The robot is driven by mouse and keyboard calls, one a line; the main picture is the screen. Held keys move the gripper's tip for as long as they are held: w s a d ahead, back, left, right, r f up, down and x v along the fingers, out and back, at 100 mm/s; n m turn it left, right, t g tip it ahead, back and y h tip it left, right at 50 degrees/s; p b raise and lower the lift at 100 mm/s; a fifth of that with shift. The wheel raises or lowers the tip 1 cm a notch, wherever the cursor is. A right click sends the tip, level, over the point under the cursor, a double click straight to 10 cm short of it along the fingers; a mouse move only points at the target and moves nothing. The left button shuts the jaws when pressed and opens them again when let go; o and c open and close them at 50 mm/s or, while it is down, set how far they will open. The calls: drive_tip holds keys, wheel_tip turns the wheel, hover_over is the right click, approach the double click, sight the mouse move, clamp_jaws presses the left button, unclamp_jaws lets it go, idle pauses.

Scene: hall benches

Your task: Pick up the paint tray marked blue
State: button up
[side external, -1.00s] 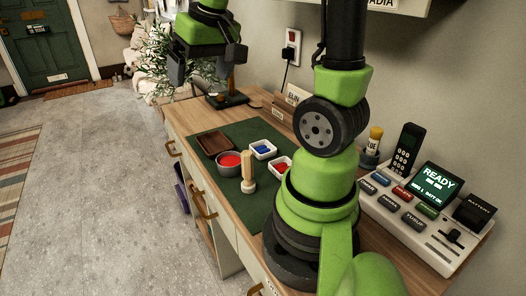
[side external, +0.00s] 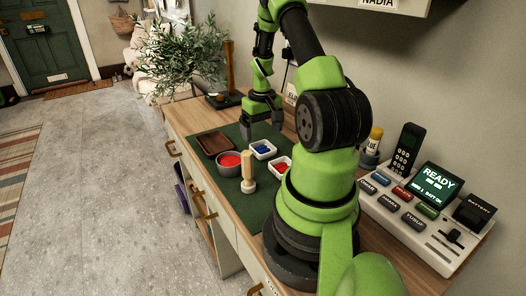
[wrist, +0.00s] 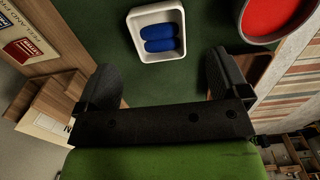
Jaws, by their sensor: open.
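The white paint tray (side external: 253,153) with blue contents sits on the green mat in the side view. In the wrist view the same tray (wrist: 160,55) is at top centre, holding two blue rounded pieces; no marking on it is legible. My gripper (side external: 262,127) is low over the mat, just behind the blue tray. In the wrist view my gripper (wrist: 163,75) has its fingers wide apart with nothing between them, and the tray lies beyond the fingertips, roughly centred on the gap. I cannot tell the exact height above the mat.
Near the tray are a round red pot (side external: 229,161), a white tray with red contents (side external: 281,167), a wooden-handled tool (side external: 248,172) and a brown wooden dish (side external: 216,144). A button console (side external: 420,212) stands at right. The green mat (side external: 259,204) is clear in front.

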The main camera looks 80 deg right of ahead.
sight(263, 152)
wheel_tip(263, 152, down, 5)
drive_tip(key=shift+s+a+f, duration=0.1)
drive_tip(key=shift+s+a, duration=0.05)
drive_tip(key=shift+c, duration=0.2)
drive_tip(key=c, duration=1.1)
drive_tip(key=shift+o, duration=0.2)
